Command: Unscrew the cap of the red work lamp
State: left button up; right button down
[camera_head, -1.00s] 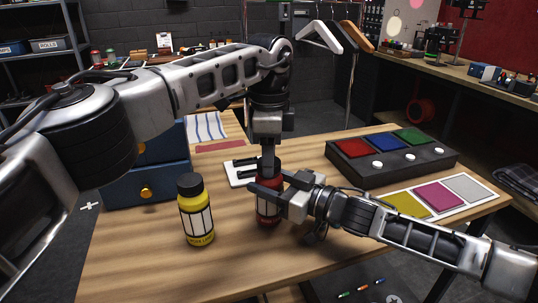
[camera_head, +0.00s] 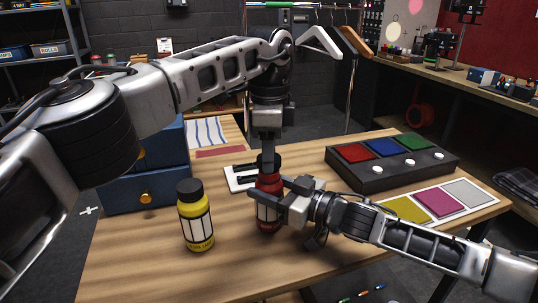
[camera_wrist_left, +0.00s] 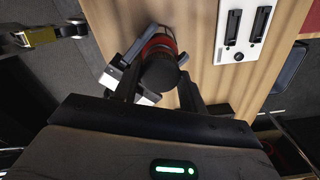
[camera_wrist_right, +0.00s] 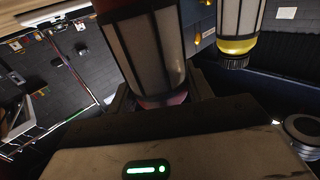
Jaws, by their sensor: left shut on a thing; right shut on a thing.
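The red work lamp (camera_head: 269,184) stands upright on the table, with light panels round its body. Its black cap (camera_wrist_left: 160,72) shows in the left wrist view between the fingers of my left gripper (camera_wrist_left: 163,82). In the head view my left gripper (camera_head: 267,161) comes down from above and is shut on the cap, which is largely hidden there. My right gripper (camera_head: 281,201) comes in from the right and is shut on the lamp's body. The lamp's body (camera_wrist_right: 145,48) fills the upper middle of the right wrist view.
A yellow work lamp (camera_head: 196,218) with a black cap stands to the left. A blue drawer unit (camera_head: 165,187) is behind it. A white switch plate (camera_head: 238,180) lies behind the red lamp. A dark button box (camera_head: 392,164) and a colour card (camera_head: 465,207) are at right.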

pick_arm(q)
jog(key=shift+r, duration=0.15)
jog(key=shift+r, duration=1.9)
pick_arm(e)
jog(key=c, duration=0.5)
grip_release()
